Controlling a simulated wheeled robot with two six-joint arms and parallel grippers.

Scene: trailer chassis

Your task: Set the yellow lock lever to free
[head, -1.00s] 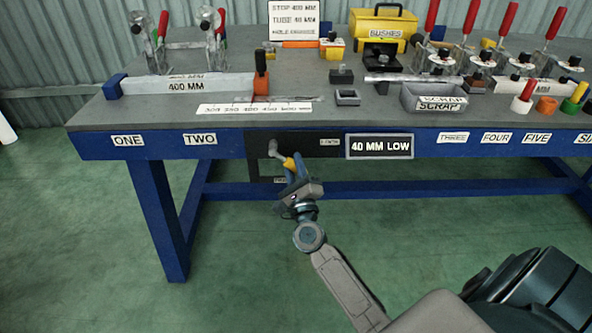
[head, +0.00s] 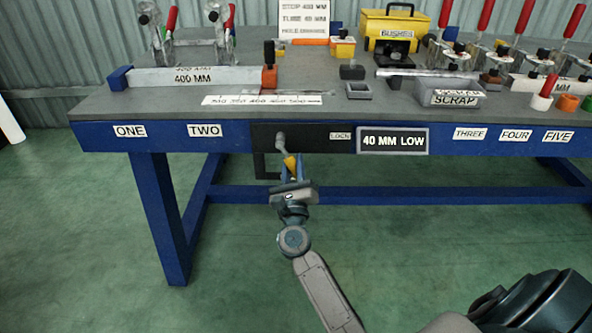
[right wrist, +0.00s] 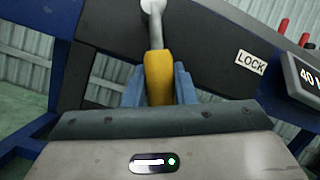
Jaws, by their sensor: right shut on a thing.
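The lock lever has a grey metal shank (head: 281,142) on a dark panel at the bench's front edge and a yellow handle (head: 290,162). It hangs steeply down, leaning slightly right of its pivot in the head view. My right gripper (head: 292,173) comes from below and is shut on the yellow handle. In the right wrist view the handle (right wrist: 157,72) stands between the blue fingers, which hide its lower end. A LOCK label (head: 340,135) is on the panel right of the lever; it also shows in the right wrist view (right wrist: 251,62). My left gripper is not in view.
The dark panel (head: 312,139) sits in the blue bench front, beside a 40 MM LOW sign (head: 393,141). A scrap bin (head: 452,92), a 400 MM bar (head: 196,78) and several red-handled clamps are on top. The floor before the bench is clear.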

